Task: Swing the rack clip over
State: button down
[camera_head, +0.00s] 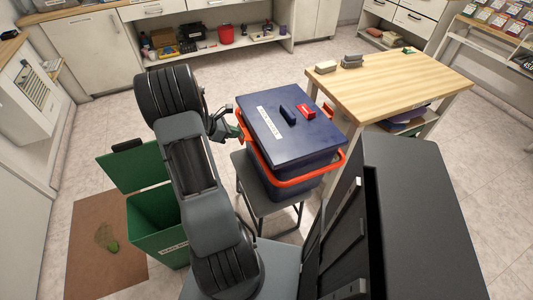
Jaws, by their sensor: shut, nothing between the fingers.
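A dark blue box (292,127) with a flat lid stands on a grey stool (263,203). An orange bar (306,179) runs around the box's front and sides, below the lid. An orange part (243,126) shows at the box's left upper edge; I cannot tell whether this or the bar is the rack clip. On the lid are a white label, a dark blue raised piece (288,112) and a small red piece (306,111). My gripper (235,131) is at the lid's left edge, close to the orange part. It is shut and empty; I cannot tell whether it touches.
A wooden-topped table (400,82) stands right of the box, with small blocks on it. A green bin (158,218) with its lid up stands on the left beside a brown mat (92,250). Cabinets line the back; open floor lies between.

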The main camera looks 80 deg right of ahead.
jog(key=shift+s+d, duration=0.1)
jog(key=shift+s, duration=0.1)
jog(key=shift+s+d, duration=0.4)
jog(key=shift+s, duration=0.1)
jog(key=shift+s+d, duration=0.1)
dwell(0.4)
jog(key=shift+s+d, duration=0.45)
jog(key=shift+s, duration=0.05)
jog(key=shift+r, duration=0.1)
dwell(0.4)
